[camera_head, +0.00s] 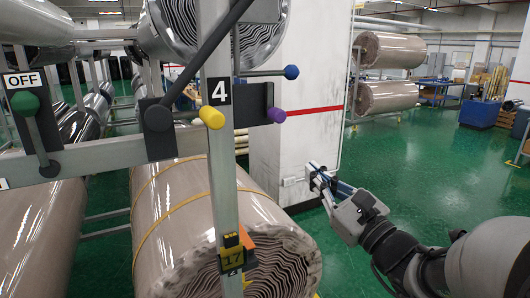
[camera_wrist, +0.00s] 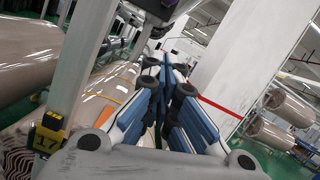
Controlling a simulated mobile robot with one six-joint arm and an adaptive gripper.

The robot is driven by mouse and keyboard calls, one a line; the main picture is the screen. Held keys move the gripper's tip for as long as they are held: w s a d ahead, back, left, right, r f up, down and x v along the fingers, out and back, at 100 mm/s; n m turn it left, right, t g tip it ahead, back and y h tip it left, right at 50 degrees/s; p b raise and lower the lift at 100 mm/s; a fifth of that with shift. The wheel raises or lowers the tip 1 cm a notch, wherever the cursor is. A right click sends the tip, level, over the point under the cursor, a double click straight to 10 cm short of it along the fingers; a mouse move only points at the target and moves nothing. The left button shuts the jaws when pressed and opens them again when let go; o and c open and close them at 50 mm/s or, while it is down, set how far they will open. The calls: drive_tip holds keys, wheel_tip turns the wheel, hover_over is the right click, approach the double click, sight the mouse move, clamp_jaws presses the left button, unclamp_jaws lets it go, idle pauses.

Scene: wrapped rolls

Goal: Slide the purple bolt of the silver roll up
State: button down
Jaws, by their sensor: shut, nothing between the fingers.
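The purple bolt knob (camera_head: 276,115) sticks out of a dark bracket (camera_head: 255,100) on the right side of the grey post (camera_head: 222,170), near the "4" label. A wrapped roll (camera_head: 170,205) with yellow straps lies below, its layered end facing me; its wrap looks beige-grey. Another roll (camera_head: 205,25) lies above. My gripper (camera_head: 316,174) is to the right of the knob and lower in the picture, apart from it. Its blue and white fingers (camera_wrist: 168,75) are shut and empty in the wrist view. The fingers hide part of the bracket area there.
A yellow knob (camera_head: 211,117) and a blue knob (camera_head: 291,72) are close to the purple one. A dark slanting lever crosses the post. A white column (camera_head: 300,130) stands behind my gripper. Open green floor (camera_head: 430,160) lies to the right.

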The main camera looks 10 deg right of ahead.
sight(286, 117)
drive_tip(key=w+a+r+p, duration=0.3)
drive_tip(key=w+r, duration=0.3)
drive_tip(key=w, duration=0.2)
drive_tip(key=shift+a, duration=0.8)
drive_tip(key=shift+w, duration=0.15)
wheel_tip(286, 117, up, 5)
drive_tip(key=shift+f+p, duration=0.1)
drive_tip(key=shift+p, duration=0.85)
